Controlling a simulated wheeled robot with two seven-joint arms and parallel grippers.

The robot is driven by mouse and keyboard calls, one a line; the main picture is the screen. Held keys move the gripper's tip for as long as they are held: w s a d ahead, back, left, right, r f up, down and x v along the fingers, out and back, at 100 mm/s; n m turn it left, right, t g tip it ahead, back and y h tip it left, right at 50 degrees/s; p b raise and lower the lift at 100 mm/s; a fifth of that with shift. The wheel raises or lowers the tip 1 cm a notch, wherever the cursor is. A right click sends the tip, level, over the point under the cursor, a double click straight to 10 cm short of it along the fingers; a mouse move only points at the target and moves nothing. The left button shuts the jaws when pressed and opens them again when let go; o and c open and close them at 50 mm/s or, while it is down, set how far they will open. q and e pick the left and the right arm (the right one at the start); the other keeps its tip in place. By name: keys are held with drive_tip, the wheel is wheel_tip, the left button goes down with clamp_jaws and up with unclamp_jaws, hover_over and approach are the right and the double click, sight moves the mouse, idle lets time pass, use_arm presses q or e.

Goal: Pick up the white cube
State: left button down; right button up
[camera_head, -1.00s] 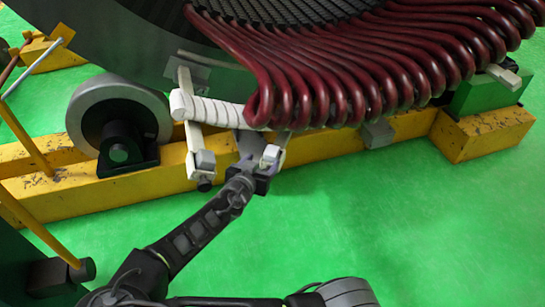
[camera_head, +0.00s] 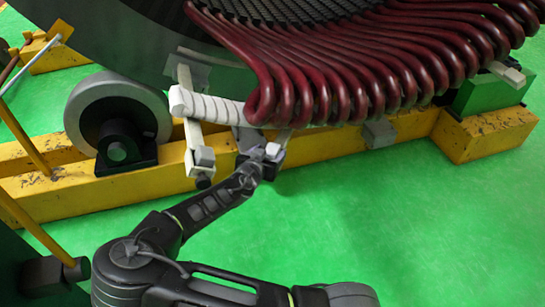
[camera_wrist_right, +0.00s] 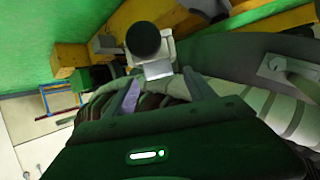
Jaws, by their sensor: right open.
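A small pale block (camera_head: 273,151), which looks like the white cube, sits at the lower end of a pale clamp bar under the red coils. My right gripper (camera_head: 259,150) is right at it and partly covers it. In the right wrist view the pale cube (camera_wrist_right: 157,69) lies at the fingertips, between the two open fingers (camera_wrist_right: 160,84), with a round black knob (camera_wrist_right: 143,38) beside it. I cannot tell whether the fingers touch it. A similar grey block (camera_head: 204,157) is on the clamp bar to the left. My left gripper is out of view.
Dark red coils (camera_head: 340,90) and a white-wrapped bar (camera_head: 212,108) hang just above the gripper. A yellow beam (camera_head: 100,190) runs behind it, with a grey roller (camera_head: 90,100) at left. The green floor (camera_head: 420,220) at right is clear.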

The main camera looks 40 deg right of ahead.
drive_tip(key=shift+w+d+f, duration=0.2)
drive_tip(key=shift+w+d, duration=0.1)
drive_tip(key=shift+d, duration=0.15)
drive_tip(key=shift+c, duration=0.4)
clamp_jaws()
idle(0.4)
